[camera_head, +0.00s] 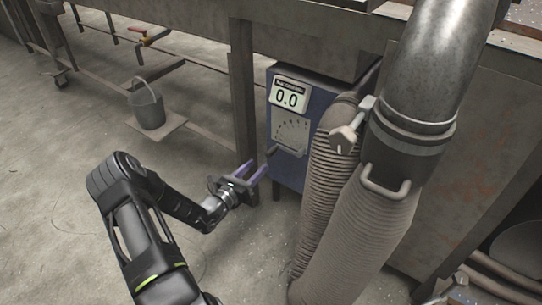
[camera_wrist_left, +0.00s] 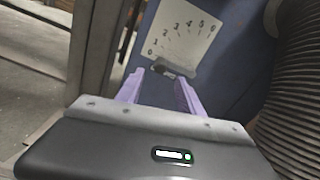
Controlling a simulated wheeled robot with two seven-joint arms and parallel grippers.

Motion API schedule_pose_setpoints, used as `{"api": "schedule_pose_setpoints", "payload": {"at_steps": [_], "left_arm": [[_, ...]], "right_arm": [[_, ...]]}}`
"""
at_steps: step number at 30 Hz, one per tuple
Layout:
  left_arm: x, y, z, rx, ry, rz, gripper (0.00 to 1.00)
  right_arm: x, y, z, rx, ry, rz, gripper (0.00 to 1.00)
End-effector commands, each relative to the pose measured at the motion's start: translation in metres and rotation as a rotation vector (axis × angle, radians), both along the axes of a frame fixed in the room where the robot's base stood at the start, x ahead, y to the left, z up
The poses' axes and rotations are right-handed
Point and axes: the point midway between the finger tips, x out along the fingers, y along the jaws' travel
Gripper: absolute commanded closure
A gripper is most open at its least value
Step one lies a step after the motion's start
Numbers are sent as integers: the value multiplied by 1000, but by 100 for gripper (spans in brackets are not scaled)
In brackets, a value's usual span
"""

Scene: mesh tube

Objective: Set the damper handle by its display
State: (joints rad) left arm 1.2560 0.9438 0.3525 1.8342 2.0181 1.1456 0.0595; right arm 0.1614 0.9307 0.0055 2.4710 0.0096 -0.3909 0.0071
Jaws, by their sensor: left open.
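A blue box (camera_head: 318,99) under the bench carries a white display (camera_head: 289,97) that reads 0.0. Below it is a pale scale plate (camera_head: 292,131); in the left wrist view the plate (camera_wrist_left: 182,30) shows numbers from 0 upward. The damper handle (camera_head: 272,150) is a small dark grip at the plate's lower left; in the left wrist view it (camera_wrist_left: 166,72) lies near the 0 mark. My left gripper (camera_head: 259,166) is open, its purple fingers pointing at the handle, which appears between or just beyond the tips. Contact cannot be told. My right gripper is out of view.
A ribbed grey hose (camera_head: 325,185) stands close to the box's right, with a large metal duct (camera_head: 430,75) beside it. A bench leg (camera_head: 242,95) rises just left of the box. The floor at left is mostly clear.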

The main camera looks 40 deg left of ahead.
Motion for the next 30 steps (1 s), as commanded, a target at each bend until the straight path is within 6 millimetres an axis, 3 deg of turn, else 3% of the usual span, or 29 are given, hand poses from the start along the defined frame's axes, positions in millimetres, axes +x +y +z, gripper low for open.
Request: {"api": "schedule_pose_setpoints", "payload": {"at_steps": [16, 27, 30], "left_arm": [[69, 1, -3, 1, 0, -2, 56], [77, 1, 0, -1, 1, -2, 56], [77, 1, 0, -1, 1, -2, 63]], "right_arm": [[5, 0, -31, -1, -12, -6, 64], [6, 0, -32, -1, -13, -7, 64], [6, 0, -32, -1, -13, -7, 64]]}}
